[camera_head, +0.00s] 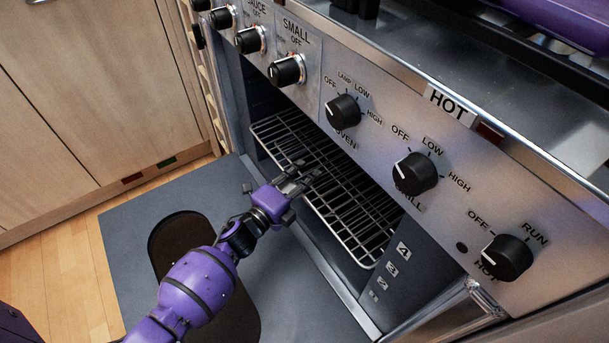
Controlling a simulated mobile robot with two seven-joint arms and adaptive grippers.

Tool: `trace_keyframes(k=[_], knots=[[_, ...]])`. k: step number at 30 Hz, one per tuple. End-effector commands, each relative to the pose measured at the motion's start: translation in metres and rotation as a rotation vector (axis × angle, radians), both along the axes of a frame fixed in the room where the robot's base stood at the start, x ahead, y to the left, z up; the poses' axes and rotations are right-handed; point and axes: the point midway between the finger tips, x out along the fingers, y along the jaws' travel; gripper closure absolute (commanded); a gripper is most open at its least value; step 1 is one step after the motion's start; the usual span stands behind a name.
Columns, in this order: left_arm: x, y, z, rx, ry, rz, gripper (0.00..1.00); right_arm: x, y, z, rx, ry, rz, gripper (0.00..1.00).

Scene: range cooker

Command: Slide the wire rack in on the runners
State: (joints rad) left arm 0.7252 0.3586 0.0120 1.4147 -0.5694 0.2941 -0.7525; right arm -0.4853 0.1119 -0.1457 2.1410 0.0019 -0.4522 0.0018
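The right inner side of the oven (395,280) carries the runner numbers 4, 3, 2 and 1; the rack's right front corner is close to the upper numbers. My purple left arm reaches in from below. Its gripper (303,176) is at the middle of the rack's front bar, fingers close together and seemingly shut on it. My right gripper is not in view.
A grey panel with a dark rounded window (180,233), seemingly the lowered oven door, lies below the arm. The control panel (370,150) with several black knobs overhangs the cavity. Wooden cupboards (90,90) stand at left. A purple object (570,18) is on the cooktop.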

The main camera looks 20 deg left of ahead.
Motion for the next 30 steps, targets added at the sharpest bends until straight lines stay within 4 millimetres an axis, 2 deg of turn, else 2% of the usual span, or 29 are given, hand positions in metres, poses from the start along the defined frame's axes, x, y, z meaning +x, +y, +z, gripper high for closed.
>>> trace_keyframes(k=[1, 3, 14, 17, 27, 30], knots=[[0.001, 0.0, 0.002, -0.001, -0.003, -0.001, 0.78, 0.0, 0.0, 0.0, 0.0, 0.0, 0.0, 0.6], [0.0, 0.0, 0.001, -0.001, -0.002, -0.001, 0.72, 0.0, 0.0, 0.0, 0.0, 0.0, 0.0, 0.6], [-0.005, 0.003, -0.003, 0.003, 0.006, 0.002, 0.72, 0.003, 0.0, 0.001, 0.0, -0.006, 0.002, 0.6], [-0.017, 0.007, -0.003, 0.003, 0.005, 0.002, 0.72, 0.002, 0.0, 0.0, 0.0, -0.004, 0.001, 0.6], [-0.083, 0.031, 0.0, 0.001, 0.003, 0.001, 0.72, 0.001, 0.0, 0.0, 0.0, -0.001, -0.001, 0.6], [-0.097, 0.037, 0.001, 0.001, 0.002, 0.002, 0.72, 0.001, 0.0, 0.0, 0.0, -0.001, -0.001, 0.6]])
